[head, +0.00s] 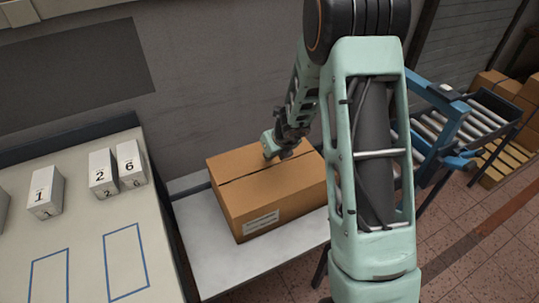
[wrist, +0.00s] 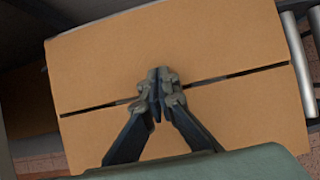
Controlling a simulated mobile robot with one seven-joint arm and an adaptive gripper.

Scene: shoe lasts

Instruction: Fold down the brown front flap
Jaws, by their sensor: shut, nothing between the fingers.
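A brown cardboard box (head: 270,190) stands on a pale metal table in the head view, with a white label on its front side. Its two large top flaps lie about flat, with a narrow dark gap between them. In the wrist view the near flap (wrist: 85,140) and the far flap (wrist: 180,45) meet along this gap. My gripper (head: 285,150) is over the top of the box. In the wrist view my gripper (wrist: 157,78) is shut and empty, its fingertips over the far flap just past the gap. I cannot tell whether the fingertips touch the cardboard.
The metal table (head: 205,245) has bare room left of and before the box. A white worktop (head: 80,235) with several numbered white blocks stands at the left. A roller conveyor (head: 470,120) with a blue frame is at the right.

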